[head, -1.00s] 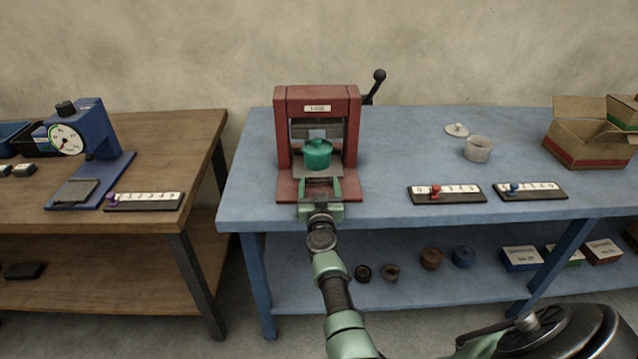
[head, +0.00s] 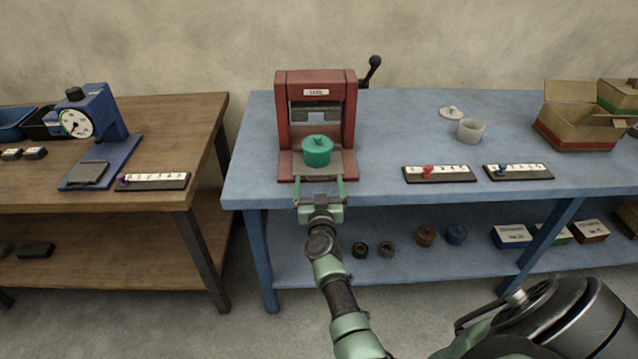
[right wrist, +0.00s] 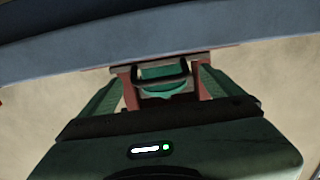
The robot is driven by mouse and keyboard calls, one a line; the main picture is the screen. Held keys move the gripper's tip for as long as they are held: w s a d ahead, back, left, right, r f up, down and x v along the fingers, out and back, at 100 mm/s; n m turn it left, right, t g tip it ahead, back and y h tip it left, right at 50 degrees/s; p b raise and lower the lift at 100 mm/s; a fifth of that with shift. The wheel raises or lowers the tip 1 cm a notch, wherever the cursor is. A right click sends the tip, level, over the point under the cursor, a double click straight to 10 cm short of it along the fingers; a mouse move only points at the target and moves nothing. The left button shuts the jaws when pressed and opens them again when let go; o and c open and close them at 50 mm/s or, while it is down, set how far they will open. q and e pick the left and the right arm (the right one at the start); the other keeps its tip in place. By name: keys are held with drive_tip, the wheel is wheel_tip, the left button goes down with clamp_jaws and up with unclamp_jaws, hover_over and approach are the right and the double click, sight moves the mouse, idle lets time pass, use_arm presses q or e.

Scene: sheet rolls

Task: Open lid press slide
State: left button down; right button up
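The red press (head: 349,110) stands upright on the blue table, with its black lever (head: 370,70) raised at the right. Its slide (head: 343,163) sticks out in front of the frame. A green lidded pot (head: 317,152) sits on the slide, forward of the press opening. My right gripper (head: 319,180) is at the front of the press with its fingers spread apart. The right wrist view shows a dark U-shaped handle (right wrist: 138,76) on the slide between the fingers, with gaps at both sides. My left gripper is not in view.
Two number scales (head: 440,176) (head: 519,173) lie right of the press. A white cup (head: 470,133), its lid (head: 451,113) and open cardboard boxes (head: 580,127) stand farther right. A wooden table (head: 160,130) with a blue gauge press (head: 105,120) is at the left.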

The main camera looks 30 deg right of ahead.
drive_tip(key=shift+s+a, duration=0.1)
drive_tip(key=shift+s, duration=0.1)
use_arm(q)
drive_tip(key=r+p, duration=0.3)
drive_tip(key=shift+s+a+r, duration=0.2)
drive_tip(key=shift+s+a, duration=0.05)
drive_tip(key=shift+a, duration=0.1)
use_arm(e)
drive_tip(key=v, duration=0.7)
drive_tip(key=shift+a, duration=0.15)
drive_tip(key=shift+s, duration=0.15)
